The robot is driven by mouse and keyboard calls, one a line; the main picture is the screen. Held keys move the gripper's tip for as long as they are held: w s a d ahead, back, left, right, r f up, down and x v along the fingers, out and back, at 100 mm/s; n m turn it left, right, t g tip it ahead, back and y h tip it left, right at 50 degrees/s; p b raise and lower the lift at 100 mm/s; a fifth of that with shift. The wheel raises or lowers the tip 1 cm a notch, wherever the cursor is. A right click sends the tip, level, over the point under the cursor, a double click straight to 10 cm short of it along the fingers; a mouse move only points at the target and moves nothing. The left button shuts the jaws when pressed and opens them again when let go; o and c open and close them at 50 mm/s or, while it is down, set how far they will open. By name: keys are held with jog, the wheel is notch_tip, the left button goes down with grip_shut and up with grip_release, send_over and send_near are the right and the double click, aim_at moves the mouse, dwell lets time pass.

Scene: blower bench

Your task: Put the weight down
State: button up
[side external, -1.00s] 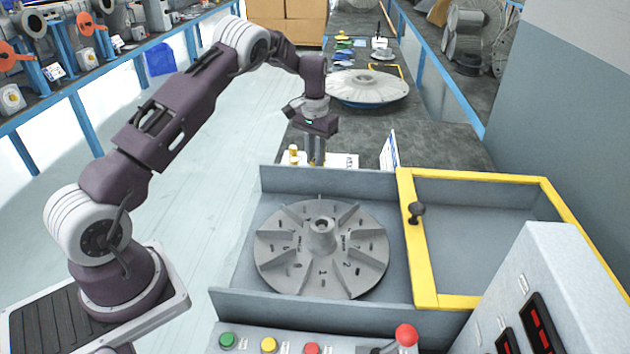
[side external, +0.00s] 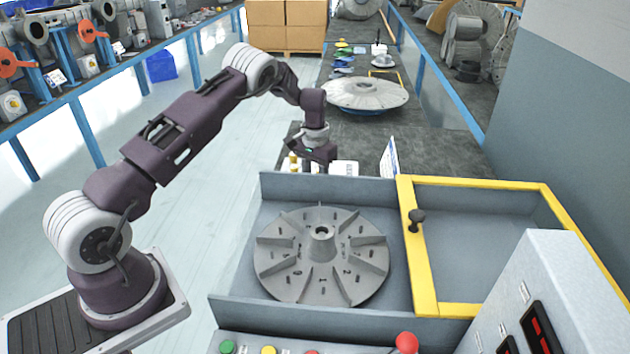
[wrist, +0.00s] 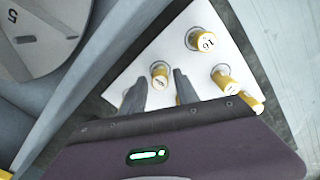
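In the wrist view my gripper (wrist: 160,80) has its two fingers apart, with a small brass weight (wrist: 160,70) between their tips. A gap shows on each side of this weight, and it appears to stand in a ringed hole of the white weight board (wrist: 125,75). A weight marked 16 (wrist: 205,40) and another brass weight (wrist: 224,77) stand in the board to the right. In the side view my gripper (side external: 318,167) is low over the board (side external: 345,168), behind the grey back wall. Its fingertips are mostly hidden there.
The grey bladed impeller (side external: 320,255) lies in the grey-walled bay in front of the board. A yellow-framed cover (side external: 425,260) is on the right. A sign (side external: 390,158) stands right of the board. A larger disc (side external: 365,93) lies farther back.

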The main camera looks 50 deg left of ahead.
notch_tip(320, 180, up, 13)
jog(key=s+d+r+t, duration=0.1)
jog(key=s+d+r, duration=0.55)
jog(key=r, duration=0.25)
jog(key=s+d+r+t, duration=0.2)
jog(key=s+d+r, duration=0.45)
jog(key=r, duration=0.35)
jog(key=s+d+f+m+t, duration=0.1)
jog(key=s+d, duration=0.3)
jog(key=s, duration=0.7)
jog(key=s+d+f+m+t, duration=0.1)
jog(key=s+d, duration=0.3)
jog(key=s, duration=0.8)
jog(key=shift+f+m+t, duration=0.3)
jog(key=shift+f+m, duration=0.15)
jog(key=shift+m, duration=0.05)
jog(key=shift+w, duration=0.1)
